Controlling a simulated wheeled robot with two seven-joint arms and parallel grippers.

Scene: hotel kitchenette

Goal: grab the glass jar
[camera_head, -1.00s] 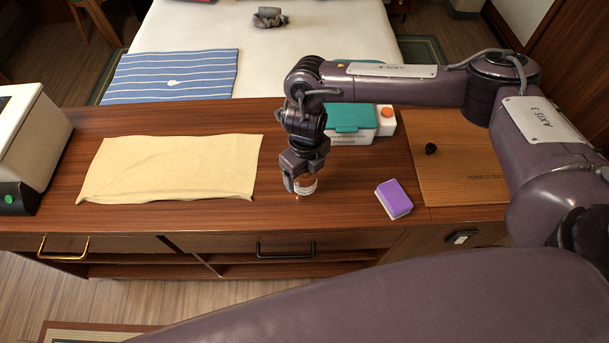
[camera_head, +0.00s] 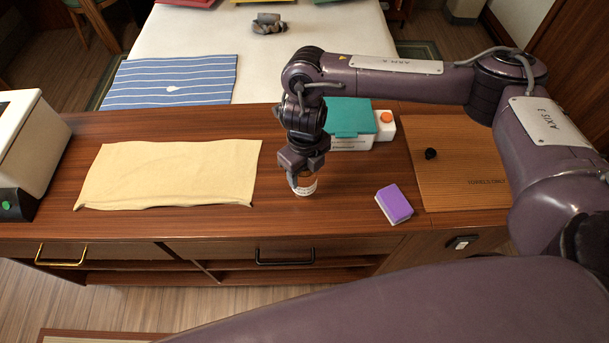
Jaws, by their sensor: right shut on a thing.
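The glass jar (camera_head: 306,188) is small, brownish, with a pale label band, and stands upright at or just above the wooden counter, near its front edge. I cannot tell whether its base touches the wood. My right gripper (camera_head: 303,174) points down over the jar and is shut on its upper part, so the fingers hide the jar's top. A dark arm link of mine crosses the bottom of the view. My left gripper is not in view.
A purple sponge (camera_head: 395,204) lies right of the jar. A teal-lidded white box (camera_head: 350,143) stands behind it. A yellow cloth (camera_head: 170,174) lies to the left, a white appliance (camera_head: 30,148) at far left. A wooden board (camera_head: 455,150) with a black knob is at right.

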